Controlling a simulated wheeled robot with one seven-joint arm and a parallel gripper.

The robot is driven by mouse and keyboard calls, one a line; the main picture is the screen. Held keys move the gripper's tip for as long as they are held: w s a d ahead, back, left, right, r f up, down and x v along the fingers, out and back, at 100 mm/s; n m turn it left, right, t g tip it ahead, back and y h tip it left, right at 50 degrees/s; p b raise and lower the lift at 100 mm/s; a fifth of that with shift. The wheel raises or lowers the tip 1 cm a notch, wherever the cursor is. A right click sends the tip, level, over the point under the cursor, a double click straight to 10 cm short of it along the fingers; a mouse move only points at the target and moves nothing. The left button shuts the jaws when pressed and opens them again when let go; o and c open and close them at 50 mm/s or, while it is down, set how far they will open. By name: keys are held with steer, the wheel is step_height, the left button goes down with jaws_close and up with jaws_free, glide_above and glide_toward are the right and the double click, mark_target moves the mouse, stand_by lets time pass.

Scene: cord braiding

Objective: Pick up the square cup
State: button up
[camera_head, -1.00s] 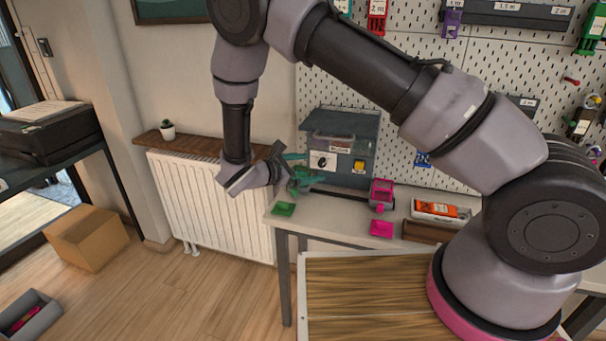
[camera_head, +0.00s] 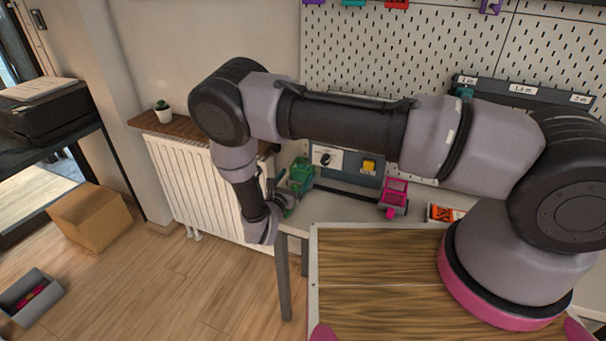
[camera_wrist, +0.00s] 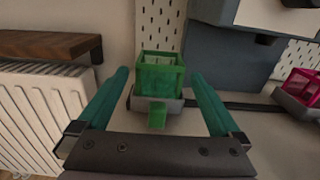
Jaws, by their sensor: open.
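A green, square, open-topped holder (camera_wrist: 160,78) with see-through walls sits on a grey base in the wrist view, a green tab in front of it. It also shows in the head view (camera_head: 300,171) at the table's back left. A similar pink square holder (camera_head: 395,192) stands to its right, at the right edge of the wrist view (camera_wrist: 302,86). Which one counts as the square cup is not marked. My gripper (camera_wrist: 160,92) is open and empty. Its teal fingers lie to the left and right of the green holder in the picture, without visible contact.
A dark bar (camera_wrist: 225,105) runs between the two holders. A grey-blue box with a dial and yellow button (camera_head: 369,167) stands behind. The radiator (camera_wrist: 32,110) and wooden shelf (camera_wrist: 45,45) are at left. A wooden-topped surface (camera_head: 400,245) lies in front.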

mark_target(299, 171)
steer(key=shift+x, duration=2.7)
steer(key=c, duration=1.2)
